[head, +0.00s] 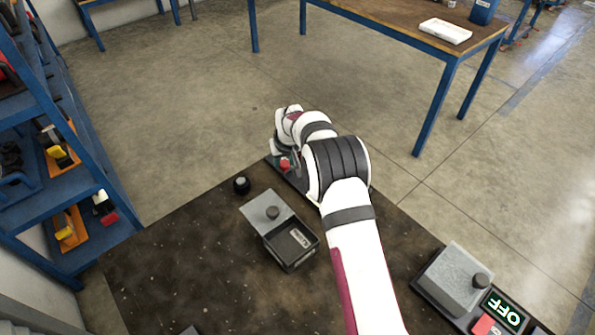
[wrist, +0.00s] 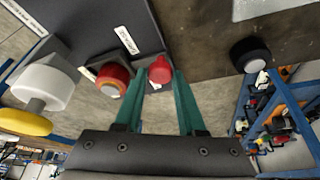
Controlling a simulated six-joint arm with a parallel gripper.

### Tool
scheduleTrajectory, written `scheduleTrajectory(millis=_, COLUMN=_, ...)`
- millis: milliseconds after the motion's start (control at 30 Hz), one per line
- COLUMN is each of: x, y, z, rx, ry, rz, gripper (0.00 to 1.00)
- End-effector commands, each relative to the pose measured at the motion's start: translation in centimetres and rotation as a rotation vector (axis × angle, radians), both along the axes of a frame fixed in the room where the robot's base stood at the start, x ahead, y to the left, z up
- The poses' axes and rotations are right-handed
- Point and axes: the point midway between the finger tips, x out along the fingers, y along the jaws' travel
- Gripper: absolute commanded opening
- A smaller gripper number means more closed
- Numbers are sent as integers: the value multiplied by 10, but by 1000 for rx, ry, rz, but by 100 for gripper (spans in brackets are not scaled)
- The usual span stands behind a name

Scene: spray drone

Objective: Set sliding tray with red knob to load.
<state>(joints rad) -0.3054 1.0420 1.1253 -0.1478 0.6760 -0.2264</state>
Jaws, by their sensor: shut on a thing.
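The red knob (wrist: 160,70) sits between the tips of my teal gripper fingers (wrist: 160,80) in the wrist view, and they are shut on it. In the head view the red knob (head: 285,165) shows at the far edge of the dark table, beside my gripper (head: 290,160). A dark panel (wrist: 105,22) lies beside the knob in the wrist view, with small white labels that I cannot read. The arm hides most of this device in the head view, so I cannot tell the tray's position.
A red-orange button (wrist: 112,80) and a white cylinder (wrist: 42,86) stand left of my fingers. A black knob (head: 242,185) and a grey-lidded box (head: 268,212) are nearby on the table. A grey box (head: 456,278) and OFF display (head: 504,309) stand at right.

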Motion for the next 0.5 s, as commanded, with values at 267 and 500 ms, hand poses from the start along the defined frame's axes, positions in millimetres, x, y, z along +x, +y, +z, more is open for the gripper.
scheduleTrajectory(millis=267, x=18, y=18, z=0, rx=0, ry=-2, rz=-3, gripper=0)
scheduleTrajectory(millis=500, x=18, y=19, z=1, rx=1, ry=-6, rz=1, gripper=0)
